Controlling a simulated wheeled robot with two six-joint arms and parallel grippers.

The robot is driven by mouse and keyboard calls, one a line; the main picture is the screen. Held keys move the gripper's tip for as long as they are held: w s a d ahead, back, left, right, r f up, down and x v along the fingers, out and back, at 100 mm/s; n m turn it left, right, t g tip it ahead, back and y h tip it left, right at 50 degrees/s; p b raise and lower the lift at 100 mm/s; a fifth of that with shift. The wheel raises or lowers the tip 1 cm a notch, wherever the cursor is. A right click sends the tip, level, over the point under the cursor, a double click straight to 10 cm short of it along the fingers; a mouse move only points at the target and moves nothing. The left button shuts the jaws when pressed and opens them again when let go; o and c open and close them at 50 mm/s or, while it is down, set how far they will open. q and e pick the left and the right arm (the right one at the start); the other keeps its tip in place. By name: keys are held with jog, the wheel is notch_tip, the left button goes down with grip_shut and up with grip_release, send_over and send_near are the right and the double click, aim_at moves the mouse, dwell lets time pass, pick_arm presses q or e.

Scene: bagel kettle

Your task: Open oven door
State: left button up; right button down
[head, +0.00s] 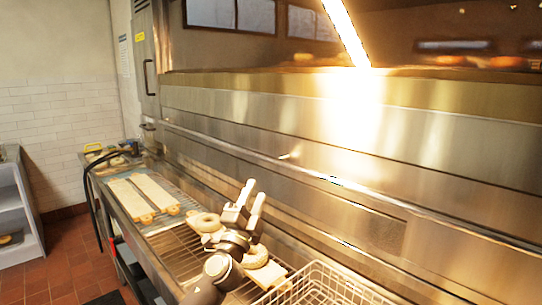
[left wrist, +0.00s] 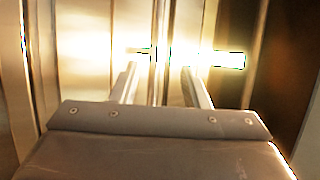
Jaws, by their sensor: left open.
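The oven's stainless steel front (head: 330,125) fills the right and middle of the head view, with a long horizontal bar (head: 330,182) running along it. I cannot tell which panel is the door; no panel looks visibly open. My left gripper (head: 252,190) is open and empty, pointing up in front of the lower part of the steel front. In the left wrist view, its two fingers (left wrist: 158,70) stand apart before shiny steel (left wrist: 85,50). A narrow upright line shows between them; contact cannot be told. My right gripper is not in view.
A wire rack counter (head: 185,262) runs below the oven, with bagels (head: 205,222) and long boards (head: 131,200) on it. A wire basket (head: 320,285) stands at the front. Dark hoses (head: 92,195) hang at the left end. Floor (head: 68,260) is open at left.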

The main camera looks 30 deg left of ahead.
aim_at(269, 162)
pick_arm(q)
jog(key=x, duration=0.7)
jog(key=p+x, duration=0.1)
jog(key=x, duration=0.3)
jog(key=shift+w+f, duration=0.2)
jog(key=shift+w, duration=0.1)
jog(key=shift+x, duration=0.8)
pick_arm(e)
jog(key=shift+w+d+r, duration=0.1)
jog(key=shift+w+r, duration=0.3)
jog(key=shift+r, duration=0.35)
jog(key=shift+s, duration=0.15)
pick_arm(q)
jog(key=shift+a, duration=0.1)
grip_shut()
